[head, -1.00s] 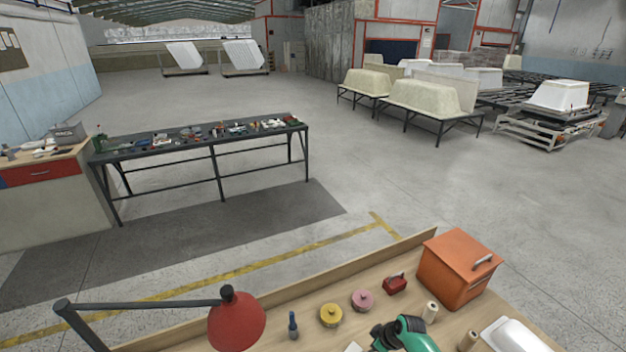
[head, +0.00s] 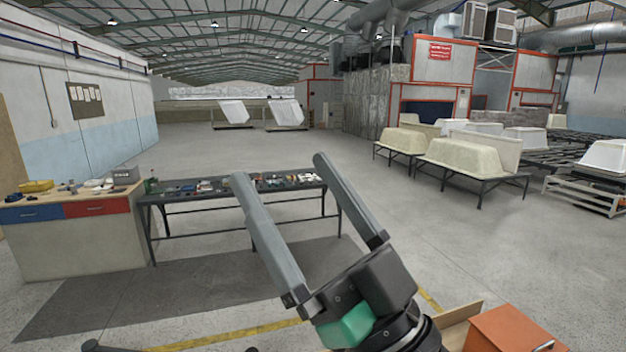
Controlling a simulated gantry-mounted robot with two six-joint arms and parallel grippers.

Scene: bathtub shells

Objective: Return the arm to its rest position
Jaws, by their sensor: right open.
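My right gripper (head: 278,176) rises from the bottom of the head view. Its two long grey fingers point up and to the left, are spread wide apart, and hold nothing.
A dark metal table (head: 180,198) with many small tools stands farther back, beside a cabinet with blue and red drawers (head: 97,208). Bathtub shells (head: 460,155) rest on stands at right. The concrete floor between is open.

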